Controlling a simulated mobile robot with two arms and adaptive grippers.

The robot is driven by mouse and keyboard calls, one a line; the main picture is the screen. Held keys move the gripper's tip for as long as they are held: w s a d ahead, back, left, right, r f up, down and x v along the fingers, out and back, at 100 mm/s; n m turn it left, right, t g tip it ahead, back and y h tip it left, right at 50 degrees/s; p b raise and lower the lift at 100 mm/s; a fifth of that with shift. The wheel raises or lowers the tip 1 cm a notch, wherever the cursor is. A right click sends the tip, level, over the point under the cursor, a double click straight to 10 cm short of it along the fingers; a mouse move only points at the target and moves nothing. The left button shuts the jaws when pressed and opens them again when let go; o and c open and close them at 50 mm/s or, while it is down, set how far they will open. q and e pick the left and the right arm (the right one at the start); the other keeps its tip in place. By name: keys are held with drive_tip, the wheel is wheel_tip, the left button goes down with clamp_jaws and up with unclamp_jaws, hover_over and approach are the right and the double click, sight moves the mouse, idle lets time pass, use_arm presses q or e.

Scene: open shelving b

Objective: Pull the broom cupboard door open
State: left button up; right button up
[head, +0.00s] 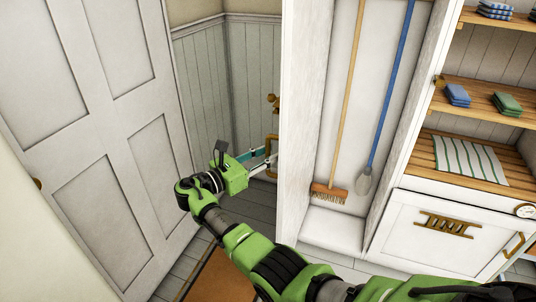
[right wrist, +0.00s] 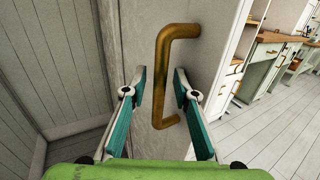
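The broom cupboard (head: 345,222) stands open at the front, with a broom (head: 345,110) and a blue-handled mop (head: 390,90) inside. Its white door (head: 303,120) shows nearly edge-on at the left of the opening, swung out. The brass bar handle (head: 272,143) is on the door's left-facing side; it stands upright in the right wrist view (right wrist: 158,75). My right gripper (head: 266,160) is at this handle. In the right wrist view its teal-padded fingers (right wrist: 159,82) are apart, one on each side of the bar, with gaps visible. My left gripper is out of view.
A white panelled door (head: 95,120) is at the left. Panelled walls form a corner (head: 228,80) behind my gripper. Open shelves (head: 490,95) with folded cloths and a white cabinet (head: 420,255) stand right of the cupboard. A brown mat (head: 212,278) lies on the floor.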

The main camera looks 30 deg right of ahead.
drive_tip(key=v, duration=0.7)
drive_tip(key=shift+a, duration=0.3)
